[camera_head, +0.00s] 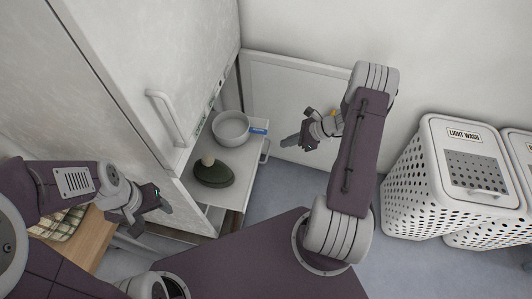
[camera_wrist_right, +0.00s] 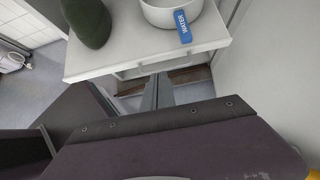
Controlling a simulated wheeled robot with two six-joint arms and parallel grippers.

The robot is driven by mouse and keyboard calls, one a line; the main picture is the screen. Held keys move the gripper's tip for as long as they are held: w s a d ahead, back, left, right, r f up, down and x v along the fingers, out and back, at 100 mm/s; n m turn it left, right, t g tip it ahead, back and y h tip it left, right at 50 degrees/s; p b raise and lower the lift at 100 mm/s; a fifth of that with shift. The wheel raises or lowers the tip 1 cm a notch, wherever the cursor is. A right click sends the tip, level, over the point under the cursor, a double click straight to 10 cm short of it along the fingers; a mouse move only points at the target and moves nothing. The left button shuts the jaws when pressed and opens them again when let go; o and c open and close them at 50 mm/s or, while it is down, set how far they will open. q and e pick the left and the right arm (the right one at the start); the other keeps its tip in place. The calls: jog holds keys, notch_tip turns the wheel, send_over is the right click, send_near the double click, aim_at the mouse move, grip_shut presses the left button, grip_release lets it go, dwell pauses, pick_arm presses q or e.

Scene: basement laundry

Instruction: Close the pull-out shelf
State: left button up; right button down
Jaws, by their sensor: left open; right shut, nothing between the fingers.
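The white pull-out shelf (camera_head: 231,186) sticks out of the tall cabinet. It carries a white bowl (camera_head: 231,128) and a dark green rounded object (camera_head: 213,175). Its front edge and bar handle (camera_head: 265,152) face right, and the shelf front (camera_wrist_right: 100,68) also shows in the right wrist view. My right gripper (camera_head: 286,143) is shut and empty, to the right of the handle and apparently apart from it. Its fingers (camera_wrist_right: 157,92) point at the shelf front in the wrist view. My left gripper (camera_head: 165,207) is open and empty, left of the shelf by the closed cabinet door.
An open white door panel (camera_head: 295,90) stands behind my right gripper. The closed cabinet door (camera_head: 150,60) is at left. A blue WATER tag (camera_wrist_right: 183,26) sits by the bowl. A white LIGHT WASH hamper (camera_head: 425,190) stands right. Floor right of the shelf is clear.

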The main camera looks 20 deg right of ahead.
jog(key=b+x, duration=0.3)
jog(key=x, duration=0.7)
pick_arm(q)
notch_tip(320, 180, down, 3)
jog(key=shift+w, duration=0.15)
pick_arm(e)
jog(key=shift+w+a, duration=0.1)
jog(key=b, duration=0.2)
send_near(204, 140)
jog(key=s+d+f, duration=0.1)
jog(key=d, duration=0.1)
jog(key=s+d+f, duration=0.3)
jog(key=d+f, duration=0.1)
jog(key=shift+s+f, duration=0.2)
jog(key=w+a, duration=0.2)
jog(key=a, duration=0.1)
jog(key=w+a, duration=0.2)
jog(key=a, duration=0.1)
jog(key=w+a, duration=0.2)
jog(key=a, duration=0.2)
jog(key=shift+w+b, duration=0.4)
pick_arm(q)
jog(key=a+f, duration=0.1)
jog(key=w+f, duration=0.1)
jog(key=shift+a+f, duration=0.35)
jog(key=shift+f, duration=0.05)
pick_arm(e)
jog(key=shift+r, duration=0.15)
jog(key=shift+w+a, duration=0.1)
